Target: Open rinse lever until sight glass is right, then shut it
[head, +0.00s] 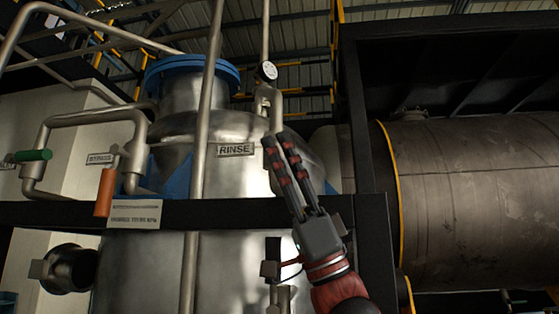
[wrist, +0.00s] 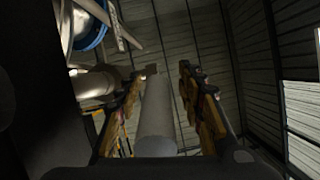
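The RINSE label (head: 236,149) is on the steel vessel in the head view. Just right of it, a grey bar (head: 276,112) hangs below a valve fitting; it may be the rinse lever. My gripper (head: 278,142) points up at it from below, and its fingers hide the bar's lower part. In the wrist view a plain grey cylinder (wrist: 156,115) lies between the fingers of my gripper (wrist: 168,80). The fingers are apart, with a clear gap on the cylinder's right; contact on the left cannot be told. I cannot clearly identify the sight glass.
A round gauge (head: 266,71) sits above the grey bar. At left are a green handle (head: 34,155), an orange handle (head: 105,192) and a BYPASS label (head: 100,158). A dark beam (head: 70,214) crosses in front of the vessel. A large tank (head: 470,200) fills the right.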

